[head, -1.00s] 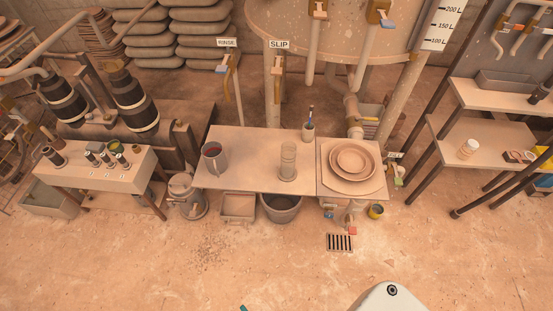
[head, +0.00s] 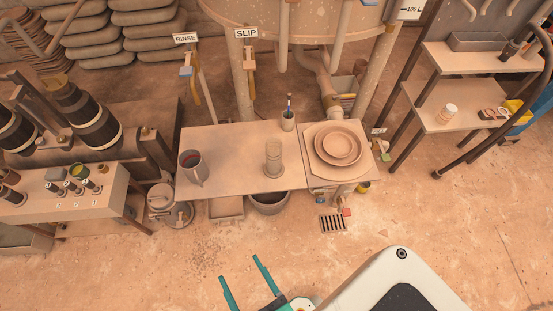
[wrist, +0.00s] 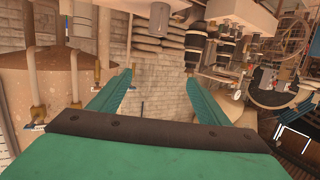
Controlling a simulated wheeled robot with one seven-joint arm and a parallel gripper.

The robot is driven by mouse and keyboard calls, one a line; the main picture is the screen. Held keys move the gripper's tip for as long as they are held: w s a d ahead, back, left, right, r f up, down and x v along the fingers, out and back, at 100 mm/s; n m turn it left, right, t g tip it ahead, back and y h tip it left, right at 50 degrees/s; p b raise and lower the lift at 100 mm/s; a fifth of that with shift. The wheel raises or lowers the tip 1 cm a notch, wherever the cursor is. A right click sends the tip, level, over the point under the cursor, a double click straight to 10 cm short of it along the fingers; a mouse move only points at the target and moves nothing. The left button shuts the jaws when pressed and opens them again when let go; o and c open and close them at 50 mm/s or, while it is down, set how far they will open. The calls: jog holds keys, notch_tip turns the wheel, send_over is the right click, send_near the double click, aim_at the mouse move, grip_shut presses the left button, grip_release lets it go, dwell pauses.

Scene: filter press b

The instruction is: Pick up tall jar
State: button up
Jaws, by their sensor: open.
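The tall jar (head: 273,158), a pale, ribbed, upright cylinder, stands on the table (head: 230,180) left of the stacked round dishes. My gripper (head: 239,269) has two teal fingers spread apart with nothing between them. In the head view it is low in the picture, in front of the table and well apart from the jar. The wrist view shows the open fingers (wrist: 157,78) against a brick wall; I cannot make out the jar there.
Stacked dishes (head: 338,146) lie to the right. A bucket (head: 270,203) is under the table. The floor in front is mostly clear.

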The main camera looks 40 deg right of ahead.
jog(key=w+d+f+m+h, duration=0.2)
jog(key=w+d+f+h, duration=0.15)
jog(key=w+f, duration=0.35)
jog(key=m+g+h, duration=0.3)
jog(key=m+h, duration=0.3)
jog(key=h, duration=0.2)
send_near(275, 145)
jog(key=shift+w+d+r+y, duration=0.2)
jog(key=shift+d+r+y, duration=0.05)
jog(key=x, duration=0.4)
jog(key=shift+w+d, duration=0.15)
jog(key=shift+w, duration=0.05)
jog(key=shift+x, duration=2.95)
jog(key=shift+w+f, duration=0.1)
jog(key=shift+f, duration=0.1)
jog(key=shift+c, duration=0.3)
jog(key=c, duration=1.5)
